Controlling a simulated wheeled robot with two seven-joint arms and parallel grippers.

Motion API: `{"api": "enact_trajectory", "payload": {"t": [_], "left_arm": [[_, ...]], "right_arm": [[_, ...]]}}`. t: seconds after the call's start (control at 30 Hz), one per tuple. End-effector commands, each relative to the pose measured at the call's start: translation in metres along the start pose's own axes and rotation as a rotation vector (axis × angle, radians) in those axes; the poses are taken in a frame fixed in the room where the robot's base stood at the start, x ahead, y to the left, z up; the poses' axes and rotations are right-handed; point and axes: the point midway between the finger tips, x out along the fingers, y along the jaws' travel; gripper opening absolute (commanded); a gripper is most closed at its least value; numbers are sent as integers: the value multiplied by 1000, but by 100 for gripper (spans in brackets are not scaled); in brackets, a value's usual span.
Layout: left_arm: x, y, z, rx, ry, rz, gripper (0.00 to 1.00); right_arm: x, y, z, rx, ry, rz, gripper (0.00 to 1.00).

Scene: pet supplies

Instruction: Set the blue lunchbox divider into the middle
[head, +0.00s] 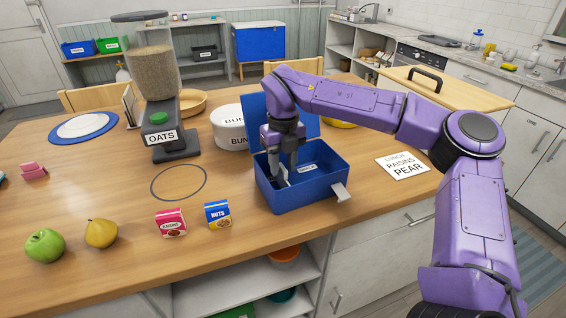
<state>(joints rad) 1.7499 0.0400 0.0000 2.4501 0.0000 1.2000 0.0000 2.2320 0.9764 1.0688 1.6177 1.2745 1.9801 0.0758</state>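The open blue lunchbox (318,195) stands on the wooden table, its lid (308,128) raised at the back and a pale latch flap at its front right. My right gripper (284,174) points down into the left part of the box, with its fingertips below the rim. A pale piece shows at the fingertips. I cannot make out a separate blue divider against the blue walls, nor whether the fingers hold it. A small white label shows on the inside of the box. My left gripper is not in view.
A card reading raisins and pear (403,168) lies right of the box. A raisin box (171,223), nuts box (218,215), pear (101,233) and apple (44,245) stand along the front. An oats dispenser (160,135) and white bun tin (229,128) stand behind.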

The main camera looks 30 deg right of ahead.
Motion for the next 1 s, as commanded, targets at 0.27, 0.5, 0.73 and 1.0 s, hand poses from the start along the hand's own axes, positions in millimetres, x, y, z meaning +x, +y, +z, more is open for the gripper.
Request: {"api": "enact_trajectory", "payload": {"t": [0.27,0.5,0.73,1.0], "left_arm": [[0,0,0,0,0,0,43],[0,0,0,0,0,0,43],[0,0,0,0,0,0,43],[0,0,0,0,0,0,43]], "right_arm": [[0,0,0,0,0,-1,0],[0,0,0,0,0,-1,0],[-1,0,0,0,0,0,0],[-1,0,0,0,0,0,0]]}}
